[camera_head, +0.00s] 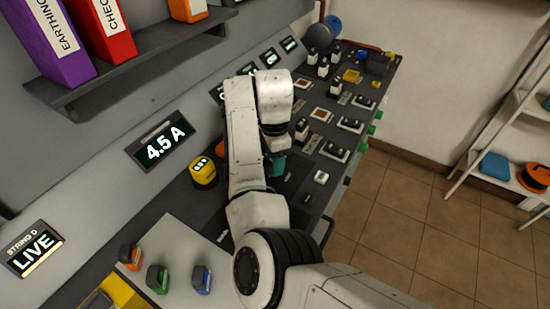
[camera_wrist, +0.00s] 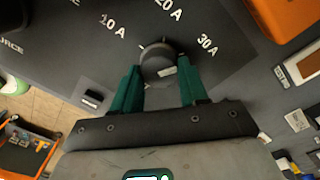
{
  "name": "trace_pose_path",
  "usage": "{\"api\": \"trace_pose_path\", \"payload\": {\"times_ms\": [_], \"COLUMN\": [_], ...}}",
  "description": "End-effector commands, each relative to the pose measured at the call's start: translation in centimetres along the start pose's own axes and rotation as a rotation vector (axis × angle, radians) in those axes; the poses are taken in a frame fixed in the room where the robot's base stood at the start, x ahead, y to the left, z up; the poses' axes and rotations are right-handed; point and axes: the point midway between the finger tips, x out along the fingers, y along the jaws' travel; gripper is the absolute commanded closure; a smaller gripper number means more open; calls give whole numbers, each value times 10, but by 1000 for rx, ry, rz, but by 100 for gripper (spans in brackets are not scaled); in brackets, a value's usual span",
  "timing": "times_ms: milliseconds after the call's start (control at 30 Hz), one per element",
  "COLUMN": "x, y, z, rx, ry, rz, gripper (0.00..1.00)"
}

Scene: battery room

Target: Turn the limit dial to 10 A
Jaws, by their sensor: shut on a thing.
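The limit dial (camera_wrist: 157,58) is a dark round knob on a black panel in the wrist view. White marks 10 A, 20 A and 30 A are printed around it. My gripper (camera_wrist: 159,70) has its green fingers on both sides of the dial and is shut on it. A small pale mark shows on the dial's near side, but I cannot tell which value the dial points to. In the head view my gripper (camera_head: 275,165) reaches down to the console, and my arm hides the dial. A display (camera_head: 160,141) on the sloped panel reads 4.5 A.
A yellow device (camera_head: 203,171) stands left of my arm. Orange, green and blue-topped blocks (camera_head: 158,279) stand nearer. Switches fill the console (camera_head: 333,150) beyond. Binders (camera_head: 105,30) stand on a shelf above. A STRING D display (camera_head: 34,250) reads LIVE. Open floor (camera_head: 400,215) lies right.

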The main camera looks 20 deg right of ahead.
Motion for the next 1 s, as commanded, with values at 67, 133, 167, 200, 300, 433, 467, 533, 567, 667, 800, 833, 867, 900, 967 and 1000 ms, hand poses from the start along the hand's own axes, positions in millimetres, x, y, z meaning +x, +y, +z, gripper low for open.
{"api": "trace_pose_path", "payload": {"times_ms": [67,133,167,200,300,433,467,533,567,667,800,833,867,900,967,1000], "x": [-2,-3,-3,-4,-4,-5,-5,-5,-5,-5,-4,-4,-4,-4,-4,-4], "y": [0,0,0,0,0,0,0,0,-1,-1,-1,-2,-2,-2,-2,-2], "z": [0,-1,-1,-1,-1,-1,-1,-1,-1,-1,0,0,0,0,0,0], "rx": [-27,-59,-76,-101,-176,-293,-321,-388,-417,-512,-645,-674,-701,-740,-798,-835], "ry": [2,3,4,4,7,10,11,12,14,17,19,20,21,22,23,25], "rz": [2,3,3,3,4,4,4,4,4,4,3,3,3,3,3,3], "gripper": [87,87,87,87,87,87,87,87,87,87,87,87,87,87,87,87]}}
